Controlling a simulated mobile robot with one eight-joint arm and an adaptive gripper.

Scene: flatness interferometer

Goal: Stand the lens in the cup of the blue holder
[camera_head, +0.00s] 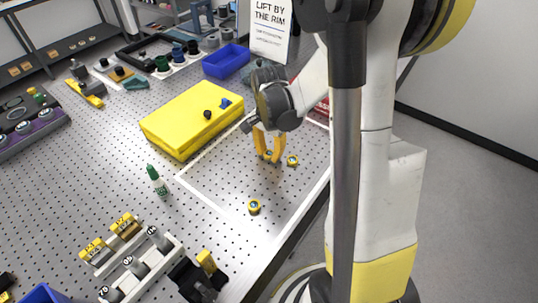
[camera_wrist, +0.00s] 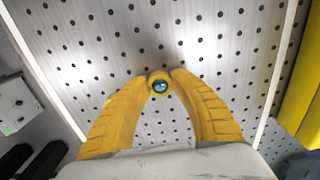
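A small lens in a yellow ring (camera_wrist: 160,86) sits between my fingertips in the wrist view, its blue glass facing the camera. Both yellow fingers of my gripper (camera_wrist: 161,78) touch its sides. In the head view my gripper (camera_head: 269,157) points down, low over the perforated table, near the yellow box. I cannot tell whether the lens still touches the table. Two more yellow-ringed lenses lie on the table, one just right of my gripper (camera_head: 292,160) and one nearer the front (camera_head: 254,206). A dark blue cup-shaped holder (camera_head: 178,53) stands in the back row beside a green one.
An open blue bin (camera_head: 226,61) and a sign (camera_head: 271,30) stand behind. The white-outlined area around the front lens is mostly clear.

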